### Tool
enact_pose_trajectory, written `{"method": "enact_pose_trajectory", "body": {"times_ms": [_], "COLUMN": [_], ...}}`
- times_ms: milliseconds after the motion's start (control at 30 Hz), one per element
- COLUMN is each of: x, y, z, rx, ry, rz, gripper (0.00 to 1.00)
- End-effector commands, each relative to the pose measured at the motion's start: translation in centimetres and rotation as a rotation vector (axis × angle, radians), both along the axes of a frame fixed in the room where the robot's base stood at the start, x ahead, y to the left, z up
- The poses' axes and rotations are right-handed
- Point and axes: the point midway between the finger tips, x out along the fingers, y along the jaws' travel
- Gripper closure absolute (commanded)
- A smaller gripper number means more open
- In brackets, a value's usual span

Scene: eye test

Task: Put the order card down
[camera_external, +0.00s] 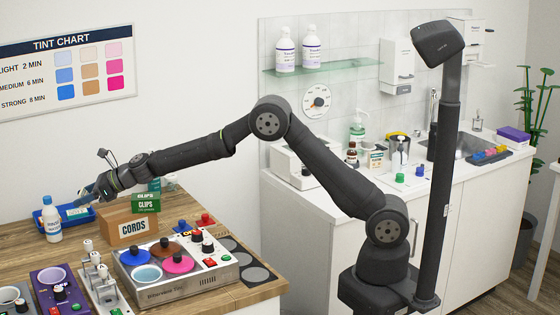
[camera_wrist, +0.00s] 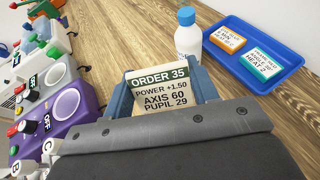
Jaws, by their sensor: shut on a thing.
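My gripper (camera_wrist: 163,82) is shut on the order card (camera_wrist: 161,94), with a blue finger on either side of it. The card is cream with a dark green band reading ORDER 35, then POWER +1.50, AXIS 60, PUPIL 29. Its lower edge is hidden behind my gripper body in the wrist view. In the external view my gripper (camera_external: 86,195) is at the left end of the wooden counter, close to the blue tray (camera_external: 80,223). I cannot tell the card's height above the counter.
A white bottle with a blue cap (camera_wrist: 188,36) stands beside the tray, close to the card. A CORDS box (camera_external: 132,228) and a green CLIPS box (camera_external: 146,203) stand to the right. Devices with knobs (camera_external: 165,262) fill the counter front. Bare wood (camera_wrist: 135,35) shows beyond the card.

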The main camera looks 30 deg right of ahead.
Motion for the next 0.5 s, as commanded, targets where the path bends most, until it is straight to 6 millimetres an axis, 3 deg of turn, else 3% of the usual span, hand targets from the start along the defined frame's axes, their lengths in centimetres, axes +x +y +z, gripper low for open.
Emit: {"method": "enact_pose_trajectory", "body": {"times_ms": [100, 300, 500], "x": [-2.5, -5.5, -5.1], "y": [2.4, 5.2, 4.9], "z": [0.1, 0.2, -1.6], "rx": [0.0, 0.0, 0.0], "ry": [0.0, 0.001, 0.003], "rz": [0.026, 0.054, 0.05], "gripper": [0.71, 0.71, 0.71]}}
